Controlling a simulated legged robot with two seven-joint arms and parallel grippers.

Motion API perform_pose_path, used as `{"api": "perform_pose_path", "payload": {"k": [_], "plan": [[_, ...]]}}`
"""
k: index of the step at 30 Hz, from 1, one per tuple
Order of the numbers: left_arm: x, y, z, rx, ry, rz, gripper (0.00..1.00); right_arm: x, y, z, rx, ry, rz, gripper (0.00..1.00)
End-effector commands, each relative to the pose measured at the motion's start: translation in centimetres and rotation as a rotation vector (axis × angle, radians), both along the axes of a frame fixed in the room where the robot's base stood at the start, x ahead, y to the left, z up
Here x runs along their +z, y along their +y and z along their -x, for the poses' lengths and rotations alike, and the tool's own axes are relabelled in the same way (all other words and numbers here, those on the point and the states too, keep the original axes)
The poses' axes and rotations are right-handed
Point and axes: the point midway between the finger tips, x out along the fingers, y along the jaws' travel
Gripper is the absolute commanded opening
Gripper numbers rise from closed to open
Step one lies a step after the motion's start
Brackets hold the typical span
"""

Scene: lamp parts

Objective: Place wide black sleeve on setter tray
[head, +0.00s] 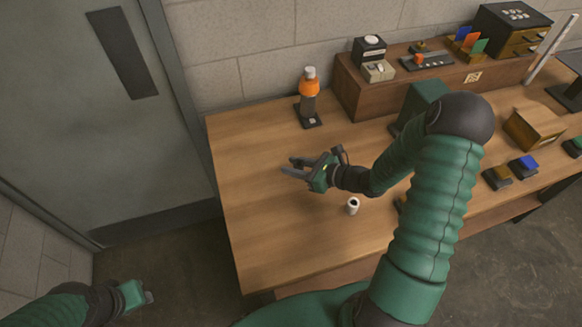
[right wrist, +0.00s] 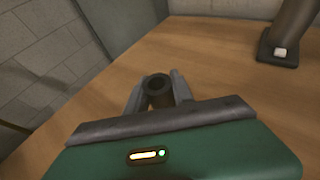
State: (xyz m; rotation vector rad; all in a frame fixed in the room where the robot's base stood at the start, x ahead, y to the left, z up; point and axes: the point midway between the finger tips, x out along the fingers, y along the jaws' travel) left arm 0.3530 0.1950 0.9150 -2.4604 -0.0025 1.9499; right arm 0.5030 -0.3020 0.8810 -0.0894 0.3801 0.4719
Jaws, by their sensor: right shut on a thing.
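My right gripper (head: 291,167) is over the left part of the wooden table. In the right wrist view, its two fingers (right wrist: 157,95) are shut on the black sleeve (right wrist: 157,88), a dark hollow cylinder with its open end facing up. In the head view the sleeve is too small and dark to make out between the fingers. I cannot pick out a setter tray with certainty in either view. My left gripper (head: 147,297) is low at the bottom left, off the table, and too small to tell whether it is open.
A small white cylinder (head: 352,205) stands on the table (head: 270,240) near my right wrist. An orange-topped bottle-like thing (head: 310,88) stands on a dark base at the back. A wooden shelf (head: 360,92) holds several items. The table's left front is clear.

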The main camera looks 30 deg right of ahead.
Motion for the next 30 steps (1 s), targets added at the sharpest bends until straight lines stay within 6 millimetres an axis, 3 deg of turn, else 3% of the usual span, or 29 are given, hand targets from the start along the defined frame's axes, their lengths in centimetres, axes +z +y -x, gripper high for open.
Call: {"api": "perform_pose_path", "payload": {"k": [5,10,20,21,26,30], "plan": [[0.2,0.0,0.0,0.0,0.001,0.0,0.36,-0.2,-0.4,-2.5,0.001,-0.001,0.0,0.0],[-0.2,0.0,0.0,0.0,0.001,0.0,0.36,-3.4,-0.4,-2.4,-0.001,0.004,-0.003,0.0],[-0.4,0.0,0.0,0.0,0.001,0.0,0.36,-4.0,-0.5,-2.4,0.0,0.001,0.0,0.0],[-0.3,0.0,0.0,0.0,0.001,0.0,0.36,-4.0,-0.5,-2.4,0.0,0.001,0.0,0.31],[-0.3,0.0,0.0,0.0,0.001,0.0,0.36,-4.0,-0.5,-2.4,0.0,0.002,0.001,0.51],[-0.3,0.0,0.0,0.0,0.0,0.0,0.36,-4.0,-0.5,-2.4,0.0,0.002,0.001,0.51]]}}
